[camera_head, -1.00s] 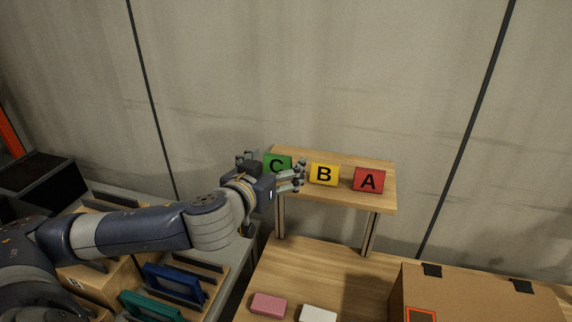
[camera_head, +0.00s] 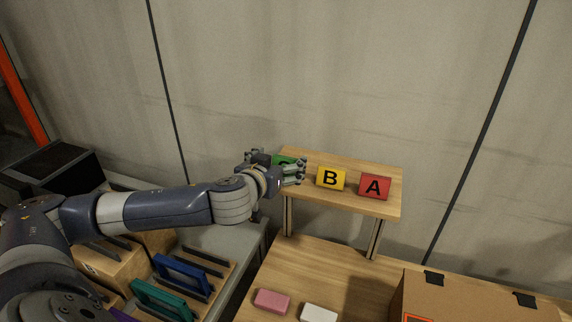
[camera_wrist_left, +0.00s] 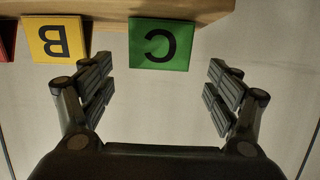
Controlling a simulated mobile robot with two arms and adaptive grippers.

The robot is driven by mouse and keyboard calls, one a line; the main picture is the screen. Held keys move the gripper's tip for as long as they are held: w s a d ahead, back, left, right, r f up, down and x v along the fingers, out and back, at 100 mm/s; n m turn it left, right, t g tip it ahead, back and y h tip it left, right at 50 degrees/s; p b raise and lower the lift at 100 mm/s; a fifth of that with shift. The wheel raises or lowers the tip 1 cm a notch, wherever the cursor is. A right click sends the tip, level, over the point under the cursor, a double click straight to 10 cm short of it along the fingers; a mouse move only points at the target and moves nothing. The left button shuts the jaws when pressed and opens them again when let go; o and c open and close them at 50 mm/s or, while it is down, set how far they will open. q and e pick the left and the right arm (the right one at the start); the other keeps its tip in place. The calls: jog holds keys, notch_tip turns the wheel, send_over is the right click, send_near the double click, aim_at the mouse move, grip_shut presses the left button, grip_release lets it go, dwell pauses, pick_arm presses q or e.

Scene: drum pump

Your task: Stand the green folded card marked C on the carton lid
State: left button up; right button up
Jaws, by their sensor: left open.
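The green folded card marked C (camera_head: 286,160) stands at the left end of the raised wooden shelf (camera_head: 350,165), mostly hidden behind my left gripper in the head view. In the left wrist view the green card (camera_wrist_left: 160,44) shows upside down, ahead of and between the open fingers, with a gap on each side. My left gripper (camera_head: 278,170) is open and empty, at the card; its fingers show in the left wrist view (camera_wrist_left: 160,92). The carton (camera_head: 470,297) stands at the lower right, its brown lid partly cut off by the frame. My right gripper is not in view.
A yellow card B (camera_head: 331,178) and a red card A (camera_head: 374,186) stand to the right on the shelf. A pink block (camera_head: 271,301) and a white block (camera_head: 319,313) lie on the table below. Wooden racks with coloured frames (camera_head: 182,274) stand at the lower left.

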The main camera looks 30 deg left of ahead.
aim_at(285, 158)
pick_arm(q)
jog(key=p+x, duration=0.1)
jog(key=x, duration=0.2)
jog(key=shift+w+p, duration=0.1)
jog(key=shift+p, duration=0.3)
jog(key=shift+w+a+f, duration=0.1)
jog(key=shift+w+f, duration=0.25)
jog(key=shift+w, duration=0.2)
jog(key=shift+s, duration=0.1)
jog(key=c, duration=0.9)
jog(key=shift+c, duration=0.7)
jog(key=shift+r, duration=0.15)
